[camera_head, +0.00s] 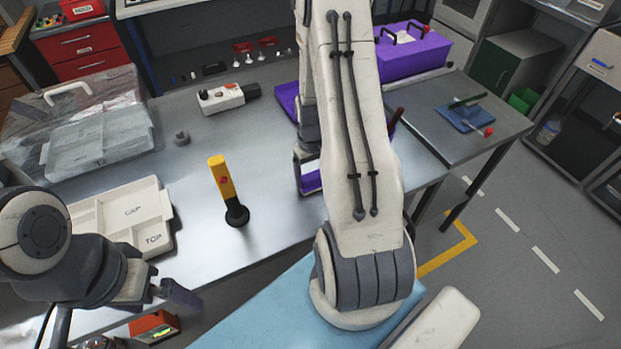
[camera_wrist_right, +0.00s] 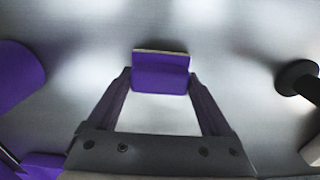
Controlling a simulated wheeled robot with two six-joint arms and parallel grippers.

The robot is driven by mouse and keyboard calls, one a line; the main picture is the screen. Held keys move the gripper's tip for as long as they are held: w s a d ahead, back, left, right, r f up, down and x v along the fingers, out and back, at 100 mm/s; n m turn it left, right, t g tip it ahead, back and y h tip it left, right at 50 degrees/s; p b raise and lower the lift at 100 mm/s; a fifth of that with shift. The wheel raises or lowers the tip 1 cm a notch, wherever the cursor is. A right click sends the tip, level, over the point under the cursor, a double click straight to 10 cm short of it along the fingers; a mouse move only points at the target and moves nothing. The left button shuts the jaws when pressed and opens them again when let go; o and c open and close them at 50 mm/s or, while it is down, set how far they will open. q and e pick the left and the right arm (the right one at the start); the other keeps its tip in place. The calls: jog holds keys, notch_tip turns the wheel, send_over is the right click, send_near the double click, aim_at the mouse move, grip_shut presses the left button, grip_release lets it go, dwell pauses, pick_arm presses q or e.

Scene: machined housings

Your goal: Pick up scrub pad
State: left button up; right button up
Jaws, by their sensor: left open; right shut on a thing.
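The scrub pad (camera_wrist_right: 160,75) is a small purple block with a pale edge, seen in the right wrist view between the fingertips. My right gripper (camera_wrist_right: 160,84) is shut on it, one finger at each side, over the grey metal table. I cannot tell whether the pad still touches the table. In the head view my right gripper (camera_head: 308,178) is at the table's right part, largely hidden by my own arm. My left gripper (camera_head: 168,288) is open and empty near the table's front left, far from the pad.
A yellow-handled tool (camera_head: 222,180) stands upright on a black base left of my right gripper. A labelled beige tray (camera_head: 150,198), clear case (camera_head: 100,140) and white power strip (camera_head: 220,98) lie further left. A purple caddy (camera_head: 425,58) stands behind.

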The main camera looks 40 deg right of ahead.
aim_at(312, 175)
jog(key=shift+r, duration=0.1)
notch_tip(312, 175, up, 18)
jog(key=b, duration=0.1)
dwell(0.4)
